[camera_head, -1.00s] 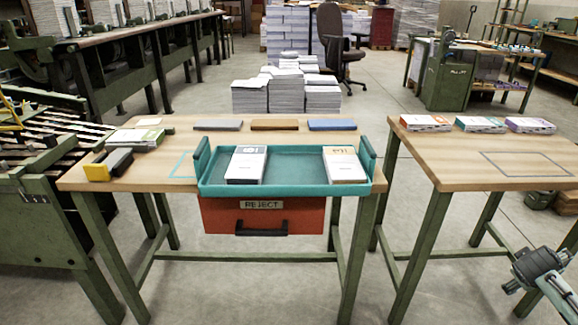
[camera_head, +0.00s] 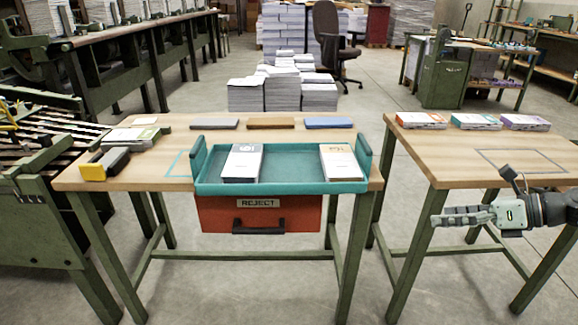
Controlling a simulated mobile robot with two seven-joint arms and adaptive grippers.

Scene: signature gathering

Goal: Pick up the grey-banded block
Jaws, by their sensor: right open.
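Two white paper blocks lie in the teal tray (camera_head: 280,188) on the middle table: a left block (camera_head: 242,163) and a right block (camera_head: 341,162). Both have small printed marks on top; the band colours are too small to make out, so I cannot tell which is grey-banded. Another paper stack (camera_head: 131,138) lies at the table's left. My right gripper (camera_head: 440,217) is open and empty, pointing left in front of the right table, to the right of the tray and apart from everything. My left gripper is not in view.
Grey (camera_head: 214,124), brown (camera_head: 271,123) and blue (camera_head: 329,123) flat pieces lie along the middle table's back. A yellow-and-dark tool (camera_head: 105,165) sits at its left. A red reject drawer (camera_head: 258,213) hangs below. Several colour-banded stacks (camera_head: 475,121) line the right table's back.

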